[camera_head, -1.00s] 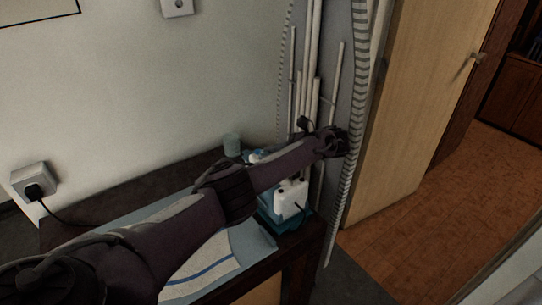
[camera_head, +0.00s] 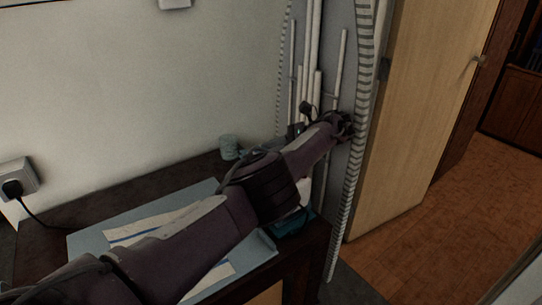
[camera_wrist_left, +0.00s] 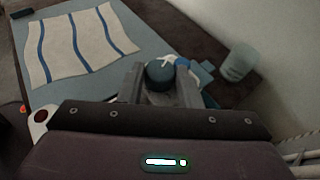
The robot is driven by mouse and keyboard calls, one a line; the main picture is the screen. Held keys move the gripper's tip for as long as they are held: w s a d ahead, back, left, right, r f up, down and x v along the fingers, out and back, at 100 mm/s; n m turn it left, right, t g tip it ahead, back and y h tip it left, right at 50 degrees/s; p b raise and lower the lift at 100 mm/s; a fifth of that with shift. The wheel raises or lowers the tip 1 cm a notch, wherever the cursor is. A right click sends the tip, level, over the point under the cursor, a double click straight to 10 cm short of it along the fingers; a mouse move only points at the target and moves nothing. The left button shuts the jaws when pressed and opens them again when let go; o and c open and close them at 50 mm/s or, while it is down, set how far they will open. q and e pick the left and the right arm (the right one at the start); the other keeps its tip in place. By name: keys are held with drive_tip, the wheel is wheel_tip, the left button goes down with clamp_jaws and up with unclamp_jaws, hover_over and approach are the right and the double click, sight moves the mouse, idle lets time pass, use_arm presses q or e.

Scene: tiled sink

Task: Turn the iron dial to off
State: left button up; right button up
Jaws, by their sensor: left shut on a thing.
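The iron (camera_head: 292,226) is at the right end of the ironing cloth. In the head view, my left arm hides most of it, leaving a teal part and a bit of white. In the left wrist view, the round, dark teal iron dial (camera_wrist_left: 159,74) sits between the two grey fingers of my left gripper (camera_wrist_left: 160,84). The fingers are shut on its sides. The dial's marking cannot be read. The head view does not show the left fingers clearly, and my right gripper is out of view.
A pale blue cup (camera_head: 229,148) stands behind the iron near the wall. A wooden door (camera_head: 435,90) is at the right.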

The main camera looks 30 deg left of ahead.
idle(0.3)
use_arm(q)
drive_tip(key=o, duration=1)
